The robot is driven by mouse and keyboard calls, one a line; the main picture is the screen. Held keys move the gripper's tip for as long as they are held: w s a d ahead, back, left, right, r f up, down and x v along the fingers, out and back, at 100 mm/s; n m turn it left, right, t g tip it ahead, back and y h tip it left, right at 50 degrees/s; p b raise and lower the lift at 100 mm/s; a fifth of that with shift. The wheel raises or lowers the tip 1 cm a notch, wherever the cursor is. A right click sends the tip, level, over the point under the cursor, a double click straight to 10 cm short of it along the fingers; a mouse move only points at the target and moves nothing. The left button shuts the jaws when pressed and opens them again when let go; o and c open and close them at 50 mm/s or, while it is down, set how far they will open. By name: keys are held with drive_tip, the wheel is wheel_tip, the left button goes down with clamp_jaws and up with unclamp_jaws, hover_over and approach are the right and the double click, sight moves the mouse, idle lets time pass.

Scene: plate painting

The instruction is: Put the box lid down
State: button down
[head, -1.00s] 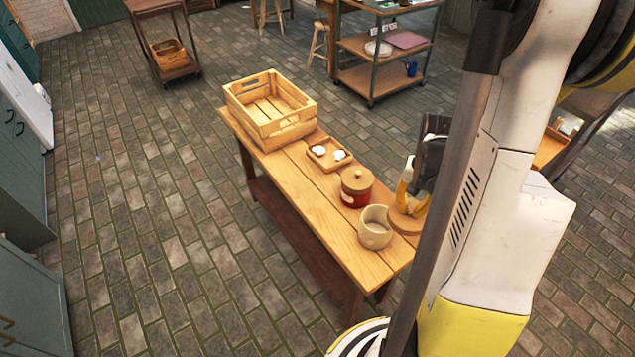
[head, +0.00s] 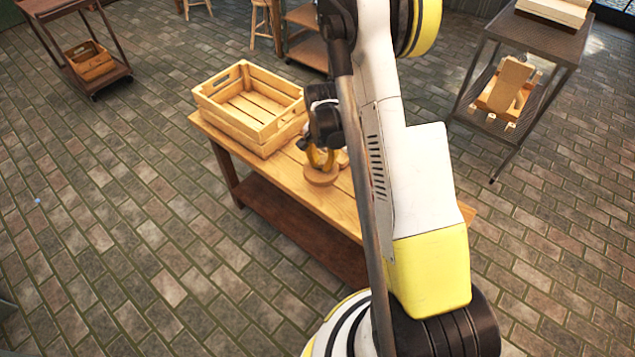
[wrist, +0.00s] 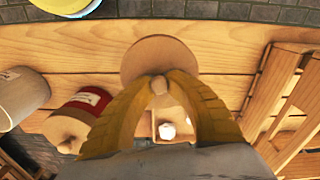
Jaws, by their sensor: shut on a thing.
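The box lid (head: 320,177) is a round wooden disc with a knob. My gripper (head: 320,163) is shut on the knob, and the disc hangs below the fingers over the table near the crate. In the wrist view the lid (wrist: 155,52) lies beyond the yellow fingertips (wrist: 158,85), which pinch the knob from both sides. I cannot tell whether the disc touches the tabletop.
The wooden table (head: 335,205) carries a slatted crate (head: 225,112) at its left end. My arm hides much of the table's right end.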

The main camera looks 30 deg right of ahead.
sight(322, 186)
wheel_tip(322, 186, down, 9)
drive_tip(key=b, duration=0.3)
drive_tip(key=shift+s, duration=0.1)
drive_tip(key=shift+f+b, duration=0.15)
drive_tip(key=shift+b, duration=0.2)
drive_tip(key=c, duration=1.4)
unclamp_jaws()
